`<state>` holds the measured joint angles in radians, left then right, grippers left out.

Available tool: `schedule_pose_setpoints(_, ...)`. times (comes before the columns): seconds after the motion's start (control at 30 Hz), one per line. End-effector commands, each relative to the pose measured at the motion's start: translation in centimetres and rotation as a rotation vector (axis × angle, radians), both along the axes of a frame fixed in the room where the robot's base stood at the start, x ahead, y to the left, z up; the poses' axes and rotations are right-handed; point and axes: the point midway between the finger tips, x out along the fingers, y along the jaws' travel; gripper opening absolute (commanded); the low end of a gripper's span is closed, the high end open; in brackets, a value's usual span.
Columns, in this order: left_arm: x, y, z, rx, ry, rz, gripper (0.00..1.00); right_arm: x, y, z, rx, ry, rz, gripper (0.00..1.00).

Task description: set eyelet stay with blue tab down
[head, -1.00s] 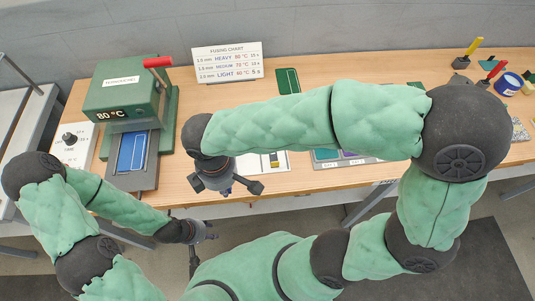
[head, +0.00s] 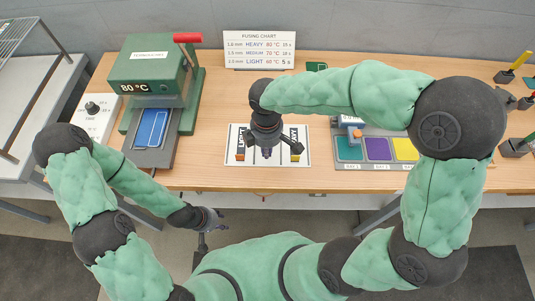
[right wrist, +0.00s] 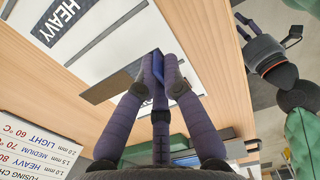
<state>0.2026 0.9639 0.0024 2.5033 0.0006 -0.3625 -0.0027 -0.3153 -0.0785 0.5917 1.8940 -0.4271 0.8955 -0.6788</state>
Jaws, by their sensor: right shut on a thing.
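My right gripper (head: 267,153) is over the white mat (head: 273,181), which has printed labels. The right wrist view shows its fingers (right wrist: 160,75) closed on a small blue tab (right wrist: 158,66), with a flat grey-brown strip (right wrist: 112,88) sticking out beside it; I take this as the eyelet stay. The fingers hide part of it, and I cannot tell whether it touches the mat. The green press (head: 152,70) with a red lever reads 80 °C, and a blue plate (head: 151,128) lies in front of it. My left gripper (head: 208,226) is low before the table edge, empty, fingers apart.
A fusing chart (head: 260,50) stands at the back. A tray with teal, purple and yellow sections (head: 378,149) lies right of the mat, with a small blue-and-orange object (head: 354,128) at it. A white control box (head: 94,116) is left of the press.

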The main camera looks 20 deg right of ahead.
Motion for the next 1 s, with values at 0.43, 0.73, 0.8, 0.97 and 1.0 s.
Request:
schedule_pose_setpoints(0.43, 0.0, 0.0, -1.1, 0.0, 0.0, 0.0, 0.4, 0.3, -0.3, -3.6, 0.0, 0.0, 0.0, 0.0)
schedule_pose_setpoints(0.73, 0.0, 0.0, -1.3, 0.0, 0.0, 0.0, 0.4, 0.3, -0.3, -4.0, -0.001, 0.001, 0.0, 0.23)
schedule_pose_setpoints(0.8, 0.0, 0.0, -1.3, 0.0, 0.0, 0.0, 0.4, 0.3, -0.3, -4.0, -0.001, 0.001, 0.0, 0.33)
schedule_pose_setpoints(0.97, 0.0, 0.0, -1.3, 0.0, 0.0, 0.0, 0.4, 0.3, -0.3, -3.9, -0.001, 0.001, 0.0, 0.33)
schedule_pose_setpoints(1.0, 0.0, 0.0, -1.3, 0.0, 0.0, 0.0, 0.4, 0.3, -0.3, -3.9, -0.001, 0.001, 0.0, 0.33)
